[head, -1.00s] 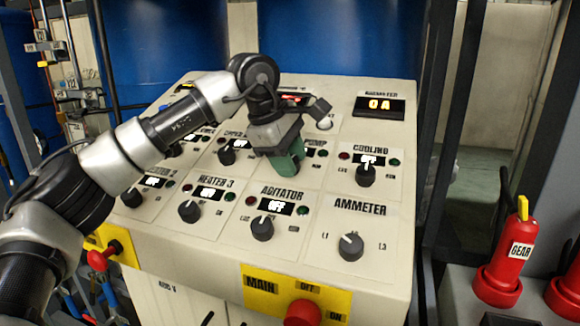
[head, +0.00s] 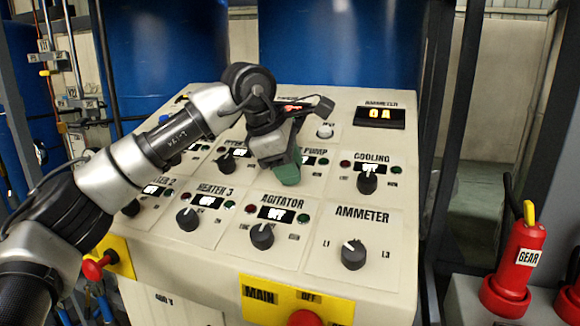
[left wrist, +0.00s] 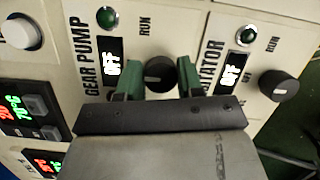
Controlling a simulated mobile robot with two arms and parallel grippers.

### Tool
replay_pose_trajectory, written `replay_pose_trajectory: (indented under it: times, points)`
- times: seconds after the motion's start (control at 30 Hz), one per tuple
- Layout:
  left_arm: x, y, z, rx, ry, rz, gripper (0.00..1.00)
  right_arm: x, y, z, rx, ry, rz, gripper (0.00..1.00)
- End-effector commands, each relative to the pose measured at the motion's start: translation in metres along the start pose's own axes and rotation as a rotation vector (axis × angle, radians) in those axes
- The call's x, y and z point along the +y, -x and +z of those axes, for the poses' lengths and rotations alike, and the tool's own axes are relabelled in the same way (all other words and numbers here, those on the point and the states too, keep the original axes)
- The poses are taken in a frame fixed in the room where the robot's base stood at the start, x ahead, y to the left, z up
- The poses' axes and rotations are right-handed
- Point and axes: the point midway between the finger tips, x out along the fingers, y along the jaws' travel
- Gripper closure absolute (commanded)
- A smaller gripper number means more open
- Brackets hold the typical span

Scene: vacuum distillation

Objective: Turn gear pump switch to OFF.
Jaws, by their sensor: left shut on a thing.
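The gear pump switch is a black round knob (left wrist: 160,73) with a light pointer mark, in the left wrist view. It sits between the green fingers of my left gripper (left wrist: 160,82), which is shut on it. The gear pump display (left wrist: 112,62) above the knob reads OFF, beside a green lamp (left wrist: 107,17). In the head view my left gripper (head: 286,172) reaches down onto the panel and hides the knob. The "PUMP" label (head: 316,149) shows only in part there. My right gripper is not in view.
The agitator knob (head: 262,236) and the cooling knob (head: 367,182) are close by on the sloped control panel (head: 330,190). The ammeter knob (head: 353,255) is further right.

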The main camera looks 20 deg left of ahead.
Motion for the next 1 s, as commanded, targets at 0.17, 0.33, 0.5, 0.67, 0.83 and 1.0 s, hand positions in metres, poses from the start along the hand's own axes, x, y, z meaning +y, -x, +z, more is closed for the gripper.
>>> replay_pose_trajectory:
  times: [0.17, 0.33, 0.5, 0.67, 0.83, 1.0]
  points:
    - [0.0, 0.001, 0.0, -0.001, 0.0, 0.0, 0.52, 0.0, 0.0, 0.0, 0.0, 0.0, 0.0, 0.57]
    - [0.0, 0.0, 0.0, -0.001, -0.001, 0.0, 0.39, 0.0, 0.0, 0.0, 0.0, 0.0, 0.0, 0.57]
    - [0.0, 0.001, 0.0, 0.0, -0.001, 0.0, 0.39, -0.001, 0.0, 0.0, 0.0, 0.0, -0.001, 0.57]
    - [0.001, 0.011, 0.0, -0.002, 0.0, 0.002, 0.39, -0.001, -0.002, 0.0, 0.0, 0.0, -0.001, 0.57]
    - [0.001, 0.043, 0.0, -0.003, -0.001, 0.005, 0.39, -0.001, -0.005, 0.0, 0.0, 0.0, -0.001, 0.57]
    - [0.0, 0.077, 0.0, -0.002, -0.001, 0.003, 0.39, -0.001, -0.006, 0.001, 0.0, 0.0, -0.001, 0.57]
